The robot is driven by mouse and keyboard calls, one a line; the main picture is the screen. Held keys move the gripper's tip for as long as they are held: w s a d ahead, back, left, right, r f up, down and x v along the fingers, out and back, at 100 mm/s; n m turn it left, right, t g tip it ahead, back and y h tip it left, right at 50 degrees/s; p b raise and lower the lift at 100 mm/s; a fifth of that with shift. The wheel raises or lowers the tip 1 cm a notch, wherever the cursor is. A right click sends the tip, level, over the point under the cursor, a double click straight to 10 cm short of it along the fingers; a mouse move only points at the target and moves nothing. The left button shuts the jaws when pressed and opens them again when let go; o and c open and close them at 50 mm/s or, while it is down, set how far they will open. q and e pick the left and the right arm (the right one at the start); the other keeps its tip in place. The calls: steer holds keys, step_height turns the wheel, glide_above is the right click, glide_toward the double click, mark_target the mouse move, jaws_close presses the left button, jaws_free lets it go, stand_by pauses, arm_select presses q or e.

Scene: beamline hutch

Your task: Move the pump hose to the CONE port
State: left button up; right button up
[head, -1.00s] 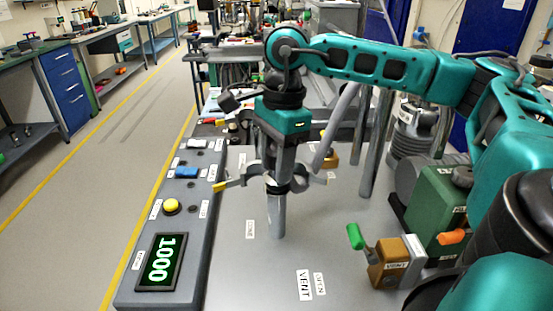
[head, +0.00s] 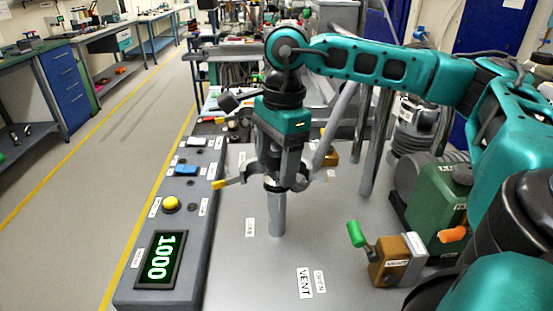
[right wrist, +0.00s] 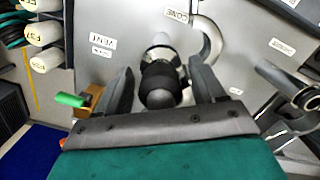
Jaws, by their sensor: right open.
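My right gripper (head: 284,186) is open and points down at the top of an upright grey post (head: 277,218) on the grey bench top. In the right wrist view, its fingers (right wrist: 163,88) stand on either side of a dark round collar with a domed top (right wrist: 158,93), with visible gaps. I take this for the pump hose end, but its run is not clear. The CONE label (right wrist: 178,15) lies beyond the fingers, next to a pale curved piece (right wrist: 209,44). The port itself is not clearly seen. My left gripper is not in view.
A vent valve (head: 392,262) with a green handle (head: 355,234) stands at the right front, beside a green pump unit (head: 436,205). Thick grey tubes (head: 376,145) rise behind the gripper.

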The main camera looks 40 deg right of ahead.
steer(key=shift+r, duration=0.1)
step_height(320, 180, up, 13)
steer(key=d, duration=0.1)
steer(key=shift+d+p, duration=0.15)
steer(key=shift+p, duration=0.3)
steer(key=shift+s+f, duration=0.15)
steer(key=shift+f, duration=0.05)
